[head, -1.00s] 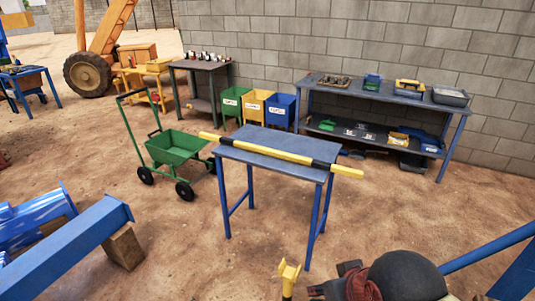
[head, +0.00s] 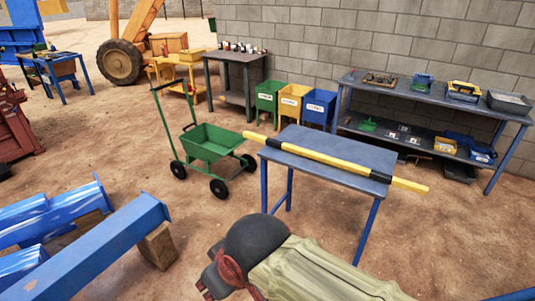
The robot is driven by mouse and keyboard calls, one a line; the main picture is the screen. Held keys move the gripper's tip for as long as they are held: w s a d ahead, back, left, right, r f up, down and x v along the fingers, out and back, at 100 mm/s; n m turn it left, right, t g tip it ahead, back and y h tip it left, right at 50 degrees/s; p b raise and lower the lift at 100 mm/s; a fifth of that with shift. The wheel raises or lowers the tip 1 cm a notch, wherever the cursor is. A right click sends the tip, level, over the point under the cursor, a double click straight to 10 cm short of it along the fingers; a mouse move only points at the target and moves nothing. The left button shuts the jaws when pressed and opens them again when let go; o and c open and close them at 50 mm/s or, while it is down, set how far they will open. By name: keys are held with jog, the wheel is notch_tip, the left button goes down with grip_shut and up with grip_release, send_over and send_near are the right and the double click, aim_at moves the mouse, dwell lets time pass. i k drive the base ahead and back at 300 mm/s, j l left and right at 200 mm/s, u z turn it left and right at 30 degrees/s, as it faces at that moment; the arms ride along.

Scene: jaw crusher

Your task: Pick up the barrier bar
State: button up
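The barrier bar (head: 335,161) is a long yellow bar with black bands. It lies aslant across a small blue-legged table (head: 350,147) with a grey-blue top. Both its ends stick out past the table edges. My arm, with a dark rounded joint and an olive link, shows at the bottom of the head view, in front of the table. My gripper (head: 212,283) seems to be the dark and reddish end at the lower left of that joint. It is apart from the bar, and its fingers are too unclear to tell open from shut.
A green cart (head: 210,143) stands left of the table. Green, yellow and blue bins (head: 320,106) stand behind it. A long workbench (head: 425,97) runs along the block wall. Blue beams (head: 110,240) lie at the lower left. Bare sandy ground lies between the beams and cart.

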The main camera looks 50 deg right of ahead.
aim_at(409, 186)
jog(key=i+j, duration=0.1)
jog(key=i, duration=0.85)
jog(key=i+l+z, duration=0.1)
jog(key=i+z, duration=0.15)
jog(key=z, duration=0.25)
jog(key=i+z, duration=0.25)
jog(key=z, duration=0.25)
jog(key=i+j+z, duration=0.1)
jog(key=i+z, duration=0.2)
jog(key=z, duration=0.2)
jog(key=i+j+z, duration=0.15)
jog(key=z, duration=0.35)
jog(key=i+z, duration=0.45)
jog(key=i+j+z, duration=0.1)
jog(key=i+z, duration=0.15)
jog(key=z, duration=0.15)
jog(key=i+j+z, duration=0.25)
jog(key=z, duration=0.2)
jog(key=i+j+z, duration=0.4)
jog(key=k+l, duration=0.05)
jog(key=k, duration=0.05)
